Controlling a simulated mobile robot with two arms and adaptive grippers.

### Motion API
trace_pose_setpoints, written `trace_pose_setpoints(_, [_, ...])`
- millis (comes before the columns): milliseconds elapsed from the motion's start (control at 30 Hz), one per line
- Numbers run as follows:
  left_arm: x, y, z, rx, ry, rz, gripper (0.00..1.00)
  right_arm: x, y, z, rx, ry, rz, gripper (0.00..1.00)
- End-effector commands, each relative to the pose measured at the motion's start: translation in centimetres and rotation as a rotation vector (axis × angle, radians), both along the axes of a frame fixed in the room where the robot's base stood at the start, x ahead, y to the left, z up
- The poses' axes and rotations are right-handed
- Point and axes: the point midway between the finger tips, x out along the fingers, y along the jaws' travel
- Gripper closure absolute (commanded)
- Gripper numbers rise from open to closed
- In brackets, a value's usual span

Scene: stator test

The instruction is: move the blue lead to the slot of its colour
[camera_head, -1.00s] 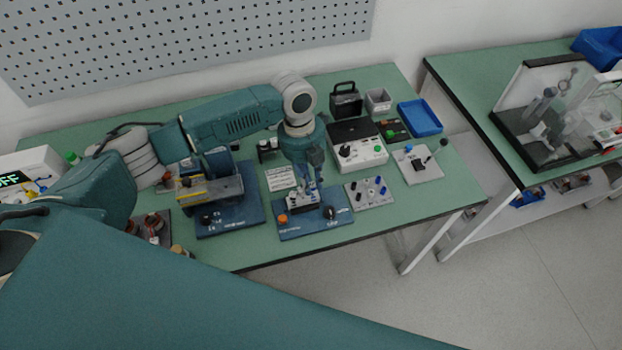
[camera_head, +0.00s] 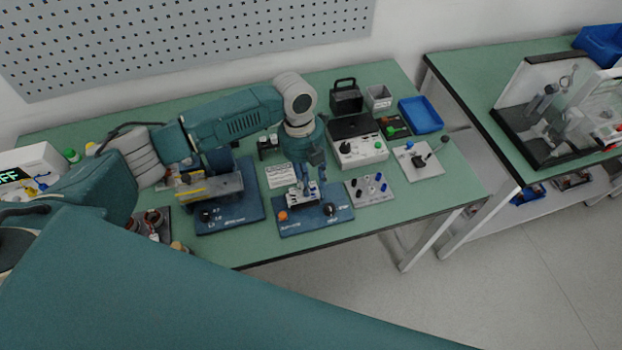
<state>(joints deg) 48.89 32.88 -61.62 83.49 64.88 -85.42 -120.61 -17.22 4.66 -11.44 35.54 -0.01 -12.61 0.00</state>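My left gripper (camera_head: 313,188) points down over the blue board (camera_head: 340,214) with an orange knob and a black knob. Its fingertips are at a small white-and-grey block (camera_head: 296,197) on that board. The fingers are too small to show whether they are open or shut, or whether a lead is between them. I cannot pick out the blue lead for sure. A light grey plate (camera_head: 373,203) with several blue and dark pegs lies just right of the board. The slots cannot be told apart by colour. My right gripper is not in view.
Left of the gripper stands another blue board (camera_head: 240,222) with a grey and yellow fixture. Behind right are a control box (camera_head: 372,157), a blue tray (camera_head: 420,115) and a joystick plate (camera_head: 422,170). The green table's front strip is clear.

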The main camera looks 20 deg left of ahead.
Motion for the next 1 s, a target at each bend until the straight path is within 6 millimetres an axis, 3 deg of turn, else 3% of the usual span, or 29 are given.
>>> trace_pose_setpoints(367, [0.1, 0.0, 0.5, -0.001, -0.001, 0.0, 0.61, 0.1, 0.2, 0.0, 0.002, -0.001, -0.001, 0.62])
trace_pose_setpoints(467, [0.2, 0.2, 1.7, -0.002, -0.002, 0.0, 0.61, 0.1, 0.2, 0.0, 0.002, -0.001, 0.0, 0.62])
trace_pose_setpoints(800, [0.6, 1.3, 8.7, -0.001, -0.004, 0.001, 0.61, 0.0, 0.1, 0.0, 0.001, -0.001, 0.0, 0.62])
trace_pose_setpoints(1000, [0.7, 1.7, 11.2, -0.001, -0.001, 0.0, 0.61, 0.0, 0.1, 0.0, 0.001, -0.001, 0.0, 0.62])
